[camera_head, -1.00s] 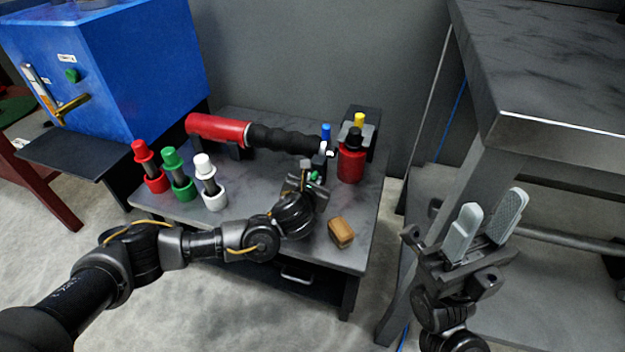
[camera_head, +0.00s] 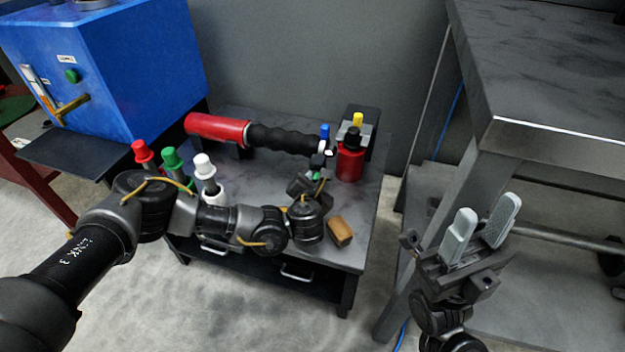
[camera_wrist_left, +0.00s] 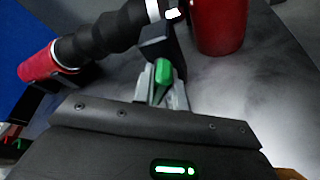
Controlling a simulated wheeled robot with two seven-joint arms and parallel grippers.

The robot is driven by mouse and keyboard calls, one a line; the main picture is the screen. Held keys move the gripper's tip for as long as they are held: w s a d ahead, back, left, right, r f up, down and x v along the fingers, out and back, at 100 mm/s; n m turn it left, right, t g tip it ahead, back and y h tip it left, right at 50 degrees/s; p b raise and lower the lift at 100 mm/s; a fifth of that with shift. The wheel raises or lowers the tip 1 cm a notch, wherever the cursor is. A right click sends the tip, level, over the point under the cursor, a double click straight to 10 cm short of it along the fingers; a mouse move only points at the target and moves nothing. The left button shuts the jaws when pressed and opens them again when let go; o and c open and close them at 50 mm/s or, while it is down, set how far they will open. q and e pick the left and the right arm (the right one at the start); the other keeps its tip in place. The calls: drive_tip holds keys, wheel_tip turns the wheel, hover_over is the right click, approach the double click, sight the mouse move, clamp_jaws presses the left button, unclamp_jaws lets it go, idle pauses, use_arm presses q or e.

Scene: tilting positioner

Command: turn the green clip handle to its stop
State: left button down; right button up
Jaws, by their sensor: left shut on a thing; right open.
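The green clip handle (camera_wrist_left: 163,71) shows between my left gripper's two fingers (camera_wrist_left: 163,90) in the left wrist view. My left gripper (camera_head: 317,178) is shut on it, at the black end of the red and black cylinder (camera_head: 218,127). In the head view only a small bit of green shows there; the rest is hidden by my gripper and wrist. My right gripper (camera_head: 481,227) is open and empty at the right, away from the table.
A red bottle (camera_head: 349,165) stands close to the right of my left gripper. A brown block (camera_head: 340,231) lies nearer the front edge. A blue machine (camera_head: 130,70) is at left.

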use_arm(q)
drive_tip(key=c, duration=1.4)
unclamp_jaws()
drive_tip(key=shift+c, duration=0.2)
drive_tip(key=shift+s, duration=0.1)
drive_tip(key=shift+s+r, duration=0.25)
drive_tip(key=shift+s, duration=0.1)
drive_tip(key=p+v, duration=0.2)
drive_tip(key=v, duration=0.6)
drive_tip(key=shift+s+r, duration=0.1)
drive_tip(key=shift+s, duration=0.15)
drive_tip(key=shift+s+a+r, duration=0.15)
drive_tip(key=shift+s+a, duration=0.05)
drive_tip(key=shift+s, duration=0.4)
